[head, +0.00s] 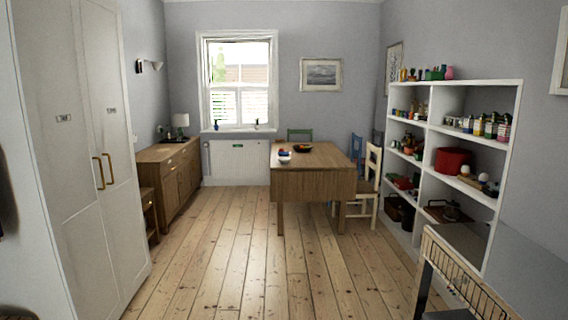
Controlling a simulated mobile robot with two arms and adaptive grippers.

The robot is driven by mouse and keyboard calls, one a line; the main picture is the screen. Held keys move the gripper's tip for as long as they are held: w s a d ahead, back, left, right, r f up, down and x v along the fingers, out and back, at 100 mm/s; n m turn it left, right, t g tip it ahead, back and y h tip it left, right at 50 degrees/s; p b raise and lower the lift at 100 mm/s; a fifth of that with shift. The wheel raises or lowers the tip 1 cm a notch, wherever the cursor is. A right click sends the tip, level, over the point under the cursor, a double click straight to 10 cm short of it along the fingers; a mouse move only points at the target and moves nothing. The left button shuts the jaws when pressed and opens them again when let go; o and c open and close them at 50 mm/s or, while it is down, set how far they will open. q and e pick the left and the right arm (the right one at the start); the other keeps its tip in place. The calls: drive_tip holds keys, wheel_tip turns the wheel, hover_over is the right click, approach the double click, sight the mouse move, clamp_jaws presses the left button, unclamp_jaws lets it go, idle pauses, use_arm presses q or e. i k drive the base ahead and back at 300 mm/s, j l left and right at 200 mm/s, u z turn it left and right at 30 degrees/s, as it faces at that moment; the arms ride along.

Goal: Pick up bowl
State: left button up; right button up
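A wooden table (330,158) stands across the room in the head view. A small white bowl (285,160) sits near its front left edge, with something dark and reddish in or on it, too small to make out. A dark shallow bowl (303,148) with something orange in it sits just behind and to the right. Neither of my grippers can be made out in the head view. Both bowls are far off and nothing is touching them.
Bare floorboards (230,240) lie open up to the table. A tall white cupboard (85,150) stands at the left, a wooden sideboard (170,160) beyond it. White shelves (465,92) line the right. Chairs (371,163) stand at the table's right; a grey-topped surface (500,260) is near right.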

sight(284, 161)
drive_tip(key=i+u, duration=0.35)
drive_tip(key=i, duration=1.2)
drive_tip(key=i+j, duration=0.1)
drive_tip(key=i, duration=4.65)
drive_tip(key=i+z, duration=0.3)
drive_tip(key=i+j+z, duration=0.15)
drive_tip(key=i+z, duration=0.2)
drive_tip(key=i, duration=0.15)
drive_tip(key=i+j+z, duration=0.3)
drive_tip(key=i+l, duration=0.05)
drive_tip(key=i, duration=0.05)
